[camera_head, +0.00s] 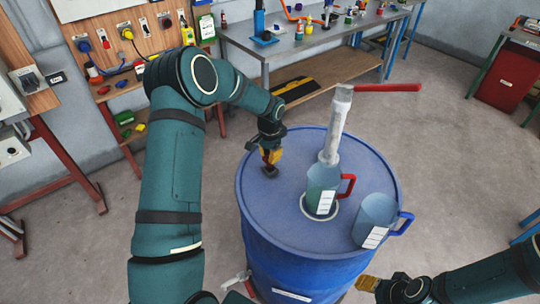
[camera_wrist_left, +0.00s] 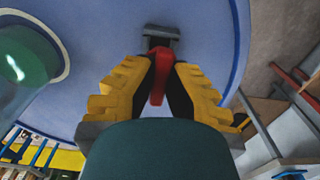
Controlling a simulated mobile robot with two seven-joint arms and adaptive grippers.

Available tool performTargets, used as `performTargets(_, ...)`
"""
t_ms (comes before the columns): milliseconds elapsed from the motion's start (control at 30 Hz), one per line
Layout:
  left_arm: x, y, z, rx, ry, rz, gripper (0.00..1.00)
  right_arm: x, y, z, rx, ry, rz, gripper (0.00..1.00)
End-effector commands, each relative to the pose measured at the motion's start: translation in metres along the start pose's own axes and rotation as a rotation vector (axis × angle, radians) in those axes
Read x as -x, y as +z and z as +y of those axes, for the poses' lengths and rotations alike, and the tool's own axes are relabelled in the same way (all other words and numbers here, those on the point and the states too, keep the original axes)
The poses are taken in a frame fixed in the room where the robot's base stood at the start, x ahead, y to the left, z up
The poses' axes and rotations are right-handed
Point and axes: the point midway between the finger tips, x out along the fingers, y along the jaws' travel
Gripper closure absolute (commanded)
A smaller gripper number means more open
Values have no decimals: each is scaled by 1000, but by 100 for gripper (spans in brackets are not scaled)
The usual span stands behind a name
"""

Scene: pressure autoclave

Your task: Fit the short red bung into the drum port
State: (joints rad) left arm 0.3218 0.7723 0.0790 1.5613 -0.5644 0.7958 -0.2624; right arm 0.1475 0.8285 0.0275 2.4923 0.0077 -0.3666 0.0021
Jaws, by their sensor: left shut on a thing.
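The blue drum (camera_head: 262,210) stands in the middle of the head view. My left gripper (camera_head: 271,156) is over the left part of its lid, pointing down. In the left wrist view the yellow fingers (camera_wrist_left: 160,88) are shut on the red bung (camera_wrist_left: 161,70). A dark grey fitting (camera_head: 269,171), which looks like the drum port, sits just below the fingertips. It shows beyond the bung's far end in the left wrist view (camera_wrist_left: 160,36). I cannot tell whether bung and fitting touch. My right gripper (camera_head: 367,283) is low beside the drum, its jaws unclear.
A pump (camera_head: 336,125) with a red lever (camera_head: 388,88) rises from the lid. A red-handled jug (camera_head: 321,188) and a blue-handled jug (camera_head: 375,219) stand on the lid's right side. A grey workbench (camera_head: 300,40) is behind. Open floor lies to the right.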

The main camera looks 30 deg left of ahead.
Motion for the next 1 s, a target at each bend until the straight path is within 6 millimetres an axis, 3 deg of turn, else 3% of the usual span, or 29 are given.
performTargets(1000,-19,0,0,0,1,1,100,-13,2,5,0,0,0,47)
